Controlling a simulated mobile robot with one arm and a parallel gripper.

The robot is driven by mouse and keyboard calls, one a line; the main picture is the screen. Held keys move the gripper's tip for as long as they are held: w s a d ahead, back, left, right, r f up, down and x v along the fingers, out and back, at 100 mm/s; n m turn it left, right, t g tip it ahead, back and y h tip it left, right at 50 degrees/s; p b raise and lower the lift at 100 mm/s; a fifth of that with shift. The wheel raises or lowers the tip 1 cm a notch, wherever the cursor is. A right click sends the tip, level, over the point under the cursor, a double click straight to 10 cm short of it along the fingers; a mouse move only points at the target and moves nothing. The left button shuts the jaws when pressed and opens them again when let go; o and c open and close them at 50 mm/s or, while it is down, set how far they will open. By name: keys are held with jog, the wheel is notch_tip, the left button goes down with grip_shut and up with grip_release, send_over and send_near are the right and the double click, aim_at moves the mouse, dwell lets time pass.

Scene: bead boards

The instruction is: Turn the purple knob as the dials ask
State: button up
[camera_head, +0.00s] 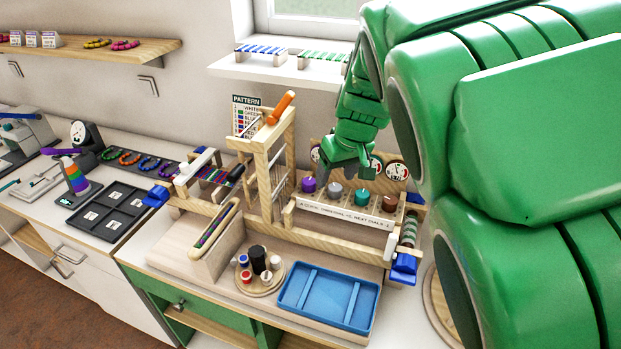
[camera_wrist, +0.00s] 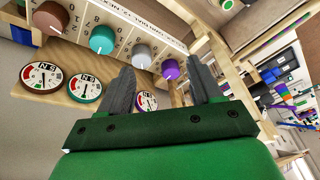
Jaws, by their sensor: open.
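The purple knob (camera_head: 308,184) is leftmost in a row on the wooden dial panel in the head view. In the wrist view the purple knob (camera_wrist: 170,69) shows between the two grey fingers of my gripper (camera_wrist: 163,74). The fingers are spread, and nothing is between them in contact that I can see. In the head view my gripper (camera_head: 327,166) hangs just above and behind the knob row. Round dials with needles, such as one dial (camera_wrist: 42,77) and another dial (camera_wrist: 85,89), stand behind the knobs. One dial (camera_wrist: 147,101) is partly hidden by a finger.
A grey knob (camera_head: 335,191), a teal knob (camera_head: 361,198) and a brown knob (camera_head: 389,203) share the row. A wooden frame (camera_head: 270,150) with an orange handle (camera_head: 281,107) rises close left. A blue tray (camera_head: 326,297) lies in front.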

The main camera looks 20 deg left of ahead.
jog(key=t, duration=0.1)
send_near(309, 181)
jog(key=f, duration=0.1)
jog(key=shift+x, duration=3.9)
jog(key=shift+w, duration=0.1)
jog(key=c, duration=1)
jog(key=shift+c, duration=0.2)
jog(key=shift+m, duration=0.4)
jog(key=m+t+h, duration=0.1)
jog(key=m, duration=0.2)
jog(key=shift+a+m, duration=0.1)
jog(key=shift+m, duration=0.3)
jog(key=shift+m+h, duration=0.5)
jog(key=shift+m, duration=0.6)
